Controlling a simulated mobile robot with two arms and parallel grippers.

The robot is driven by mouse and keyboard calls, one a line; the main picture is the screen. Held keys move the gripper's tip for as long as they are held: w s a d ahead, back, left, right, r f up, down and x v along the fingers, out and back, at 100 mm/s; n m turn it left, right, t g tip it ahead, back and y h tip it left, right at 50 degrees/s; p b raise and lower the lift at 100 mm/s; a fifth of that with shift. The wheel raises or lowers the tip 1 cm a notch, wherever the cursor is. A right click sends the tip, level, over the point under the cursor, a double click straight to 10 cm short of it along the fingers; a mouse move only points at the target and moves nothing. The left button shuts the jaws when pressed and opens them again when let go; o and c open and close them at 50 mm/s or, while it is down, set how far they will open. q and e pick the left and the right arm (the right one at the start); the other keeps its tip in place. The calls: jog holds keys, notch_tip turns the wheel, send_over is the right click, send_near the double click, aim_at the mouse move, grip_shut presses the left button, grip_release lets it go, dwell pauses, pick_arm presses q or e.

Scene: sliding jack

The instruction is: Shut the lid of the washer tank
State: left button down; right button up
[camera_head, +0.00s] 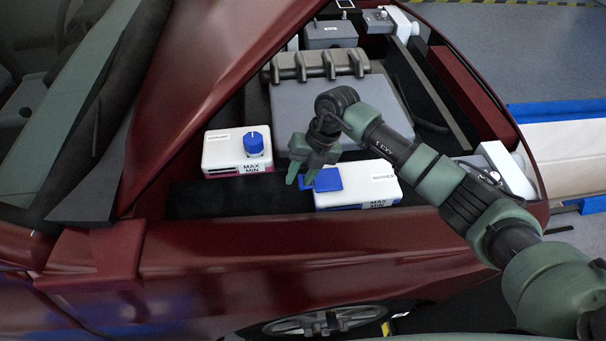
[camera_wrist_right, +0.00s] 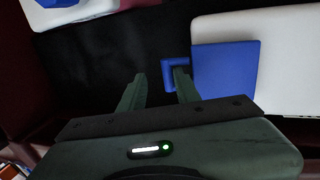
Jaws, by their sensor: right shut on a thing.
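The washer tank (camera_head: 357,189) is a white box with a "WASHER" label and MAX/MIN marks, in the engine bay. Its blue square lid (camera_head: 327,179) lies about flat over the tank's left end; whether it is fully seated I cannot tell. The lid also shows in the right wrist view (camera_wrist_right: 226,72), with a small blue loop handle (camera_wrist_right: 172,63) at its left edge. My right gripper (camera_head: 300,181) is at this handle, one finger overlapping the loop; its fingers look spaced apart in the wrist view (camera_wrist_right: 158,82). The exact contact is partly hidden. My left gripper is not in view.
A white coolant tank (camera_head: 222,155) with a round blue cap (camera_head: 254,144) stands left of the washer tank. The grey engine cover (camera_head: 280,105) lies behind. The red fender (camera_head: 290,255) borders the front. Dark free space lies between the tanks.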

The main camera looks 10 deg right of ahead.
jog(key=shift+a+r, duration=0.1)
jog(key=shift+r, duration=0.1)
jog(key=shift+r, duration=0.35)
jog(key=b+v, duration=0.1)
jog(key=v, duration=0.6)
jog(key=shift+d, duration=0.25)
jog(key=d+r+p, duration=0.4)
jog(key=d+r, duration=0.2)
jog(key=shift+d, duration=0.3)
dwell(0.4)
dwell(0.4)
